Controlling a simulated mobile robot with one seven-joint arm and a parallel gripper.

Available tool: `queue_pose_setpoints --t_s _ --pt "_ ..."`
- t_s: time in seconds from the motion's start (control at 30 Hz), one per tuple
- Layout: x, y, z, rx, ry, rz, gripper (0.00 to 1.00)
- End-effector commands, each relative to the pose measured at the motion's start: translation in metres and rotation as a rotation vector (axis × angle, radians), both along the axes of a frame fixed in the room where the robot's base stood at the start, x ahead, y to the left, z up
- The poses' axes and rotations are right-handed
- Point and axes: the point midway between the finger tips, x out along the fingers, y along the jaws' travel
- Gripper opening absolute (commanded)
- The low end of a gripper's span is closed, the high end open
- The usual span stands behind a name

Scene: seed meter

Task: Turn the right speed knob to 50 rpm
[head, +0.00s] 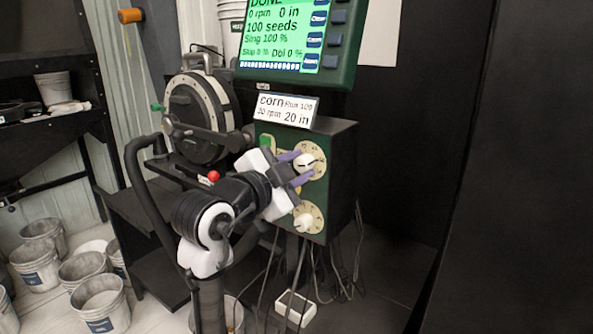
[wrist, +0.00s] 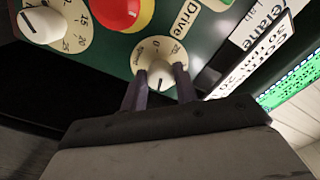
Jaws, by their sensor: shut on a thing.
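Two white knobs on pale round dials sit one above the other on the dark green control box (head: 267,130). My gripper (head: 301,168) is shut on the upper knob (head: 307,160), one dark purple finger on each side. In the wrist view this held knob (wrist: 160,73) shows between the fingertips, with a dark pointer line toward the gripper's side.
A screen (head: 284,35) above reads DONE, 0 rpm, 100 seeds. A red button (wrist: 118,10) and a Drive label sit near the knobs. Cables hang below the box.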

Motion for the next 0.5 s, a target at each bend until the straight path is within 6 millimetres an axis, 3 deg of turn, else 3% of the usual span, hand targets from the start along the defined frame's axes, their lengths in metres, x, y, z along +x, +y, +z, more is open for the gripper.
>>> queue_pose_setpoints --t_s 0.3,0.33,0.5 --pt "-0.0003 -0.0003 -0.0002 0.001 0.0 -0.001 0.07" --pt "-0.0003 -0.0002 -0.0002 0.001 0.0 -0.001 0.33" --pt "-0.0002 -0.0002 -0.0002 0.0 0.001 -0.001 0.51"
